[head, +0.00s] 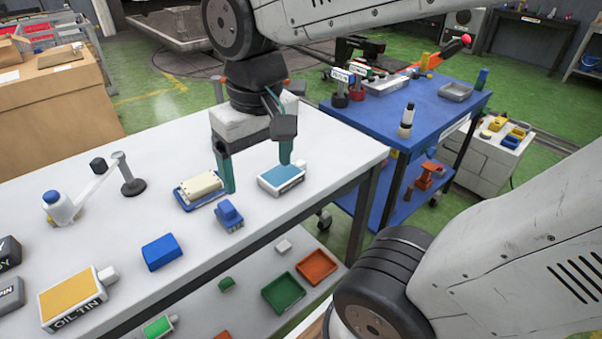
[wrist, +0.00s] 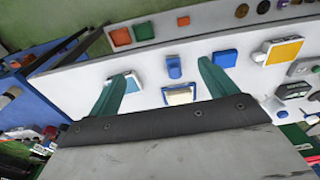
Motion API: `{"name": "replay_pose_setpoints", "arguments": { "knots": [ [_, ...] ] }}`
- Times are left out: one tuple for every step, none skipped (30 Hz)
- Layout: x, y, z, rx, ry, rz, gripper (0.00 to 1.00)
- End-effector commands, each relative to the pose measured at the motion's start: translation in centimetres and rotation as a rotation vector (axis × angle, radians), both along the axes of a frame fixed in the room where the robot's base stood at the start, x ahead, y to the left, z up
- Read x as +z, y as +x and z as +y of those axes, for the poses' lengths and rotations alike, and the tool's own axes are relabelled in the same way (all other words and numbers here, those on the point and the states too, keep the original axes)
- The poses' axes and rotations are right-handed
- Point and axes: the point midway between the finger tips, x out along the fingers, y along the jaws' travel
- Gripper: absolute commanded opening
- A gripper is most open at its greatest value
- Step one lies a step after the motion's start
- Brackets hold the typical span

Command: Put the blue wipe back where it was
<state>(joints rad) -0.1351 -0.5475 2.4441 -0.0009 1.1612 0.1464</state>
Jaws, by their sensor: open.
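A plain blue block (head: 162,252), which looks most like the blue wipe, lies on the white table left of my gripper. It also shows in the wrist view (wrist: 224,58), beside the right fingertip. I cannot be sure that it is the wipe. My gripper (head: 257,178) is open and empty, pointing down over the table. In the wrist view its two green fingers (wrist: 165,68) are spread apart. A small blue piece with a raised top (head: 229,216) lies between the block and my gripper.
A cream block on a blue base (head: 201,189) and a blue-labelled tin (head: 282,179) lie near the fingers. A lower shelf holds green (head: 282,293) and orange (head: 316,266) trays. A blue cart (head: 430,104) stands behind.

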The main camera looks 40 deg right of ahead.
Motion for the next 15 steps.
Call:
{"name": "replay_pose_setpoints", "arguments": {
  "knots": [
    [0.1, -1.7, -1.2, -0.006, -0.002, -0.014, 0.84],
    [0.0, -2.5, -1.7, -0.006, -0.004, -0.019, 0.84],
    [-0.1, -3.5, -2.2, -0.002, -0.006, -0.023, 0.84],
    [-0.2, -4.1, -2.5, -0.001, -0.008, -0.025, 0.84],
    [-0.3, -4.7, -2.8, 0.001, -0.009, -0.027, 0.84],
    [-0.4, -5.2, -3.1, 0.002, -0.012, -0.029, 0.84],
    [-0.5, -5.6, -3.2, 0.005, -0.013, -0.031, 0.84],
    [-0.6, -5.8, -3.3, 0.006, -0.013, -0.032, 0.84],
    [-0.6, -6.1, -3.4, 0.006, -0.014, -0.032, 0.84],
    [-0.7, -6.2, -3.4, 0.006, -0.015, -0.032, 0.84],
    [-0.7, -6.3, -3.5, 0.007, -0.015, -0.032, 0.84],
    [-0.7, -6.3, -3.5, 0.008, -0.015, -0.031, 0.84],
    [-0.7, -6.3, -3.5, 0.008, -0.015, -0.031, 0.84],
    [-0.7, -6.3, -3.5, 0.008, -0.015, -0.031, 0.84],
    [-0.7, -6.3, -3.5, 0.008, -0.015, -0.031, 0.84]
  ]
}}
